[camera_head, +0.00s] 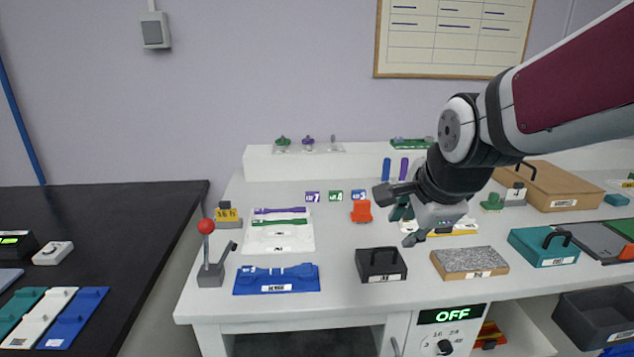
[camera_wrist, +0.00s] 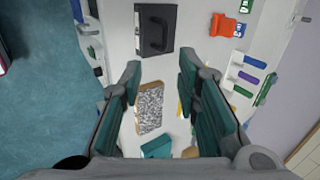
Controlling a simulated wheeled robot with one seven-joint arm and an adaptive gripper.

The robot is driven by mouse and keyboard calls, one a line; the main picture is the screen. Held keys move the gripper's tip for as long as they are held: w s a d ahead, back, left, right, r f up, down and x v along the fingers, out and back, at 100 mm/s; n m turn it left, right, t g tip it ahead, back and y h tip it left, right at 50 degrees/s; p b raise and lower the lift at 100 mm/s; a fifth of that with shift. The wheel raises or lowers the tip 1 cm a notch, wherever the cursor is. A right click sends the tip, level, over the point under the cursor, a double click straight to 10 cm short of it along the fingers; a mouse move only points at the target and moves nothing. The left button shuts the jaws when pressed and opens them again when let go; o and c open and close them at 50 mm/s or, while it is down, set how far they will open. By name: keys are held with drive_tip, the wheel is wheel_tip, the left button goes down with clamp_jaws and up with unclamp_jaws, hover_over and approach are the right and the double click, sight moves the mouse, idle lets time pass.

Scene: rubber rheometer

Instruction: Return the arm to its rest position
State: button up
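My gripper (camera_head: 398,214) hangs above the white bench, right of the orange block and behind the black handled box. In the wrist view my gripper (camera_wrist: 158,85) has its two teal-padded fingers wide apart with nothing between them. Below it in that view lie the speckled grey block (camera_wrist: 150,106) and the black handled box (camera_wrist: 155,28). My arm reaches in from the upper right of the head view. The fingers partly hide a yellow and white item behind them.
The white bench (camera_head: 340,280) carries a red-knobbed lever (camera_head: 206,228), a blue tray (camera_head: 276,279), the black handled box (camera_head: 381,265), the speckled block (camera_head: 469,262), a teal handled box (camera_head: 543,247) and a brown case (camera_head: 549,185). A black table (camera_head: 100,235) stands left.

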drive_tip(key=s+r+n+g+p, duration=0.1)
drive_tip(key=s+r+n+p, duration=0.2)
drive_tip(key=s+n, duration=0.3)
drive_tip(key=s+r+n+p, duration=0.4)
drive_tip(key=s+n, duration=0.1)
drive_tip(key=s, duration=0.7)
drive_tip(key=s+r+n+g+p, duration=0.1)
drive_tip(key=s+r+n+p, duration=0.2)
drive_tip(key=s+n, duration=0.3)
drive_tip(key=s+p, duration=0.1)
drive_tip(key=s, duration=0.1)
drive_tip(key=shift+s+d+r+n+g, duration=0.15)
drive_tip(key=shift+s+r+n+g, duration=0.15)
drive_tip(key=shift+s+r, duration=0.1)
